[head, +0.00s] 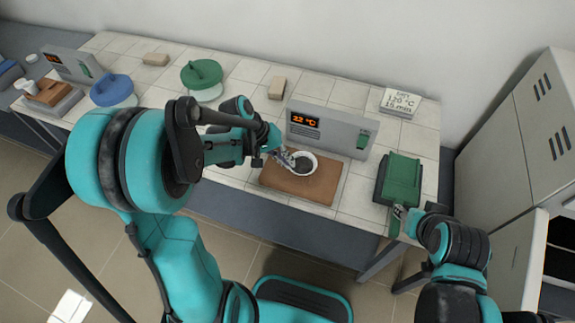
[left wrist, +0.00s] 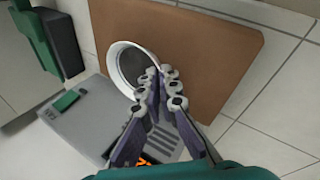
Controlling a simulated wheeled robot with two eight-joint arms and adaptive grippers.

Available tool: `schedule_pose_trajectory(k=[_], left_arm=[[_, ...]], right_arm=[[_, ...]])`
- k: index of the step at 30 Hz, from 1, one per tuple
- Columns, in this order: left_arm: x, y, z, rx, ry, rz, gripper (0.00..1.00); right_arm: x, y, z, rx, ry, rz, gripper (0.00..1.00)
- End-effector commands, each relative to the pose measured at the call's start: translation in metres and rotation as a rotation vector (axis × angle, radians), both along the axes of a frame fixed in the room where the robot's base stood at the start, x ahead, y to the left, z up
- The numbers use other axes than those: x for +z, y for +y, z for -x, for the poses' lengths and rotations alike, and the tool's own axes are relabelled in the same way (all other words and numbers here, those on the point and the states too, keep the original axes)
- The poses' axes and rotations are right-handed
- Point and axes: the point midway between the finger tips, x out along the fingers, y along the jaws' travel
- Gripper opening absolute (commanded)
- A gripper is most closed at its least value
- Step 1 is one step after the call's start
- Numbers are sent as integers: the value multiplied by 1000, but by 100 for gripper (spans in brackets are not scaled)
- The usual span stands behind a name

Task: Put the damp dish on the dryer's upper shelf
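The dish (head: 304,164) is a small white round bowl with a dark grey inside, over a brown plate (head: 318,190) in front of a grey unit (head: 335,125) with an orange display. My left gripper (head: 290,160) is at the dish's rim. In the left wrist view its fingertips (left wrist: 160,76) are close together, with the rim of the dish (left wrist: 128,62) between them. Whether the dish touches the plate is not clear. A pale cabinet (head: 515,135), probably the dryer, stands at the right with a door open and a dark shelved inside. My right gripper (head: 399,212) is beside a green box; its fingers are too small to judge.
The green box (head: 400,179) stands at the bench's right end. A card (head: 401,101) reads dry, 120 °C, 15 min. Blue (head: 112,90) and green (head: 202,78) lidded containers and small tan blocks stand farther left. The open cabinet door (head: 512,262) juts out beside my right arm.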

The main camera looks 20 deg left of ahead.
Motion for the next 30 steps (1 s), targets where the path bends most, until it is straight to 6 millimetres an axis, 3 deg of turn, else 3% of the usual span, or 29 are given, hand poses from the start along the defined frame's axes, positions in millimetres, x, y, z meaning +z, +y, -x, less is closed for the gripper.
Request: schedule_pose_trajectory(k=[2,13,14,16,17,26,30], left_arm=[[-13,0,-1,0,0,0,0],[-16,0,0,0,0,0,0],[-17,0,0,0,0,0,4],[-16,0,0,0,0,0,23],[-15,0,0,0,0,0,26],[-14,0,0,0,0,0,26],[-3,3,1,1,0,0,26]], right_arm=[[-9,0,0,0,0,0,40],[-10,0,0,0,0,0,40],[-10,0,0,0,0,0,40],[-10,0,0,0,0,0,40],[-9,0,0,0,0,0,40],[-9,0,0,0,0,0,40],[-2,0,0,0,0,0,40]])
